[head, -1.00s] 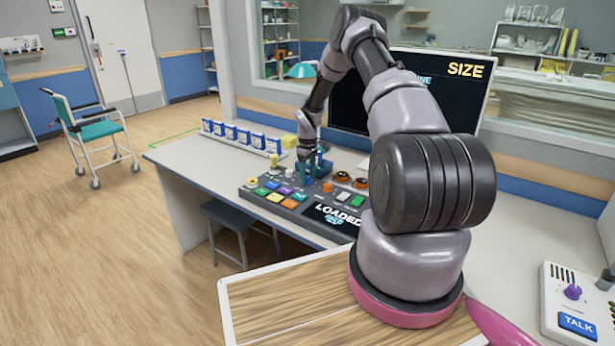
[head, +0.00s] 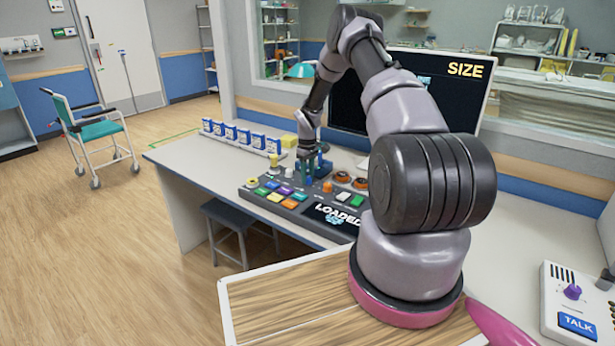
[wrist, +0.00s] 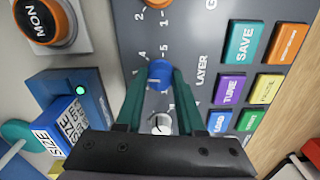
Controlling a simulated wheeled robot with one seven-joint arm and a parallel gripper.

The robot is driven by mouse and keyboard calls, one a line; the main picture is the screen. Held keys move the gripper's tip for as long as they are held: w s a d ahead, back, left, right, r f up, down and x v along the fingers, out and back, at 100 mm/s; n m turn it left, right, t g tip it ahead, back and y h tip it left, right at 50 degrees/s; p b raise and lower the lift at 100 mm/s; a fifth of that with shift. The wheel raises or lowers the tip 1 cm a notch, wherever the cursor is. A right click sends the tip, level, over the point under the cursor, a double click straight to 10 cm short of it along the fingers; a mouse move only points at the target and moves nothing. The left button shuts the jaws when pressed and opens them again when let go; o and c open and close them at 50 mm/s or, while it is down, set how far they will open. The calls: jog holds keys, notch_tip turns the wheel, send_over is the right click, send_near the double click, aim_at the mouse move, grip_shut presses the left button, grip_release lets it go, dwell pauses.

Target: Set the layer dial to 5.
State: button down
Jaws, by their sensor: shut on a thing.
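The layer dial (wrist: 159,74) is a blue knob beside the printed word LAYER on the grey console (wrist: 215,20). In the wrist view my gripper (wrist: 159,82) has its teal fingers on both sides of the blue knob and is shut on it. Small numbers, apparently a 4 and a 5, show just above the knob. The fingers hide part of the scale, and I cannot read where the knob points. In the head view my gripper (head: 313,172) reaches down onto the console (head: 262,200), and the dial is mostly hidden there.
A white knob (wrist: 162,122) sits close below the dial, partly between the fingers. Coloured buttons, such as SAVE (wrist: 239,42), lie to its right. A blue box (wrist: 70,118) stands at left. In the head view a screen reading SIZE (head: 467,69) stands behind the arm.

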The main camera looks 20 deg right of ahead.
jog(key=m, duration=0.9)
jog(key=shift+m, duration=0.4)
jog(key=m, duration=0.8)
jog(key=shift+m, duration=0.3)
jog(key=c, duration=0.5)
grip_release()
